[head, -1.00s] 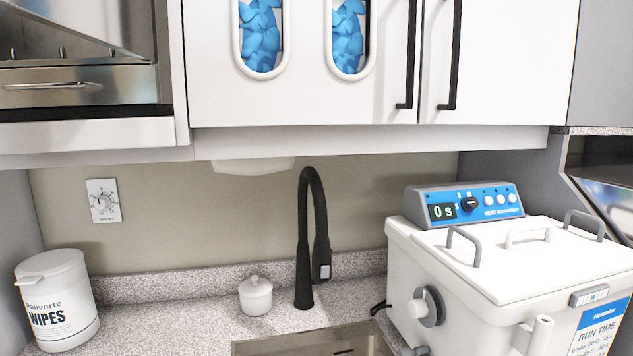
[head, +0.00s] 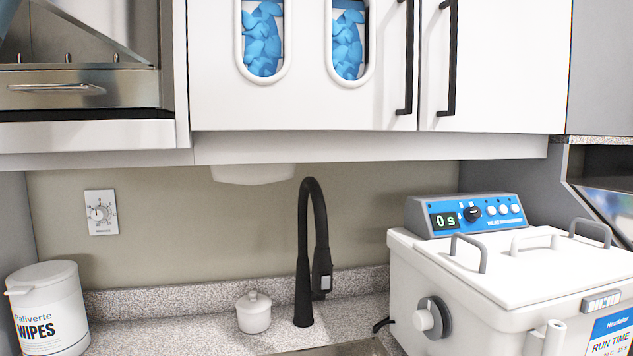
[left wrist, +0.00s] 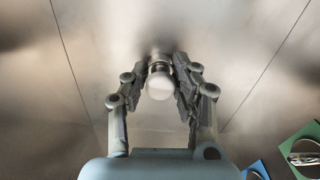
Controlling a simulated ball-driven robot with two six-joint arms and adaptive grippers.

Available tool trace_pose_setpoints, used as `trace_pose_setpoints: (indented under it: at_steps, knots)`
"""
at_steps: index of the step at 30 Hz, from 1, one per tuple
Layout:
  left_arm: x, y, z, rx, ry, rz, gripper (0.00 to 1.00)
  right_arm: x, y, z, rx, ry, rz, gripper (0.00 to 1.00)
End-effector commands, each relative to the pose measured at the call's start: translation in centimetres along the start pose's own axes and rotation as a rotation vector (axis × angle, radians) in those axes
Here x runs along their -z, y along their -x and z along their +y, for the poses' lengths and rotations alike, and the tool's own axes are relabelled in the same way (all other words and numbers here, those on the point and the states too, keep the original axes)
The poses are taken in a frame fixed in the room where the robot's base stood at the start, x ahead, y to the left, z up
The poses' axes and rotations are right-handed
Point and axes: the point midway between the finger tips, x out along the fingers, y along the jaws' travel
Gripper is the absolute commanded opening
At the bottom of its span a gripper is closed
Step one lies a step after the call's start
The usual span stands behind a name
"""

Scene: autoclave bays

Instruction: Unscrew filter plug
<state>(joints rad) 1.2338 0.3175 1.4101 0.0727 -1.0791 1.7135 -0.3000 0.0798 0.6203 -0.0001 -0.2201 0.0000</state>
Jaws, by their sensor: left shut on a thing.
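The filter plug (left wrist: 160,84) shows in the left wrist view as a pale round knob on a short metallic neck against a brushed metal surface (left wrist: 100,50). My left gripper (left wrist: 163,66) is shut on it, with one dark finger on each side of the neck. The base of the neck is dim, so I cannot tell how far the plug is turned. Neither gripper shows in the head view.
Thin seams cross the metal. A green piece (left wrist: 300,148) and a blue piece (left wrist: 257,170) lie at lower right. The head view shows a black faucet (head: 304,270), a small lidded jar (head: 254,312), a wipes tub (head: 48,305) and a white heated bath (head: 480,300).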

Motion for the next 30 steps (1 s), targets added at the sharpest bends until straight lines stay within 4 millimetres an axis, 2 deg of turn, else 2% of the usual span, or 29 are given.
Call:
trace_pose_setpoints:
  at_steps: [1, 9, 11, 19, 22, 28, 29, 30]
  knots:
    - [-0.1, -0.2, -0.5, 0.013, 0.008, -0.001, 0.00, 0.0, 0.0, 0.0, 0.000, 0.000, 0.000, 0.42]
    - [-0.1, -0.2, -0.6, 0.013, 0.034, 0.000, 0.00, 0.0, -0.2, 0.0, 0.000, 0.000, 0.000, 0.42]
    - [-0.1, -0.2, -0.7, 0.012, 0.099, 0.000, 0.00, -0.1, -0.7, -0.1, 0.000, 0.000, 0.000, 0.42]
    - [-0.1, -0.2, -0.8, 0.013, 0.537, 0.002, 0.00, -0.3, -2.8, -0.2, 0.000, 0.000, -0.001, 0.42]
    - [-0.1, -0.2, -0.7, 0.014, 0.600, 0.003, 0.00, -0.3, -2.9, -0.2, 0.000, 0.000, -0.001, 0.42]
    - [-0.1, -0.2, -0.6, 0.015, 0.608, 0.003, 0.00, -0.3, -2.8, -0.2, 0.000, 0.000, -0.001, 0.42]
    - [-0.1, -0.2, -0.6, 0.015, 0.607, 0.003, 0.27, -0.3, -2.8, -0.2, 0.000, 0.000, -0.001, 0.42]
    - [-0.1, -0.2, -0.6, 0.015, 0.607, 0.003, 0.32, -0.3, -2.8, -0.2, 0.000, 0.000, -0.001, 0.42]
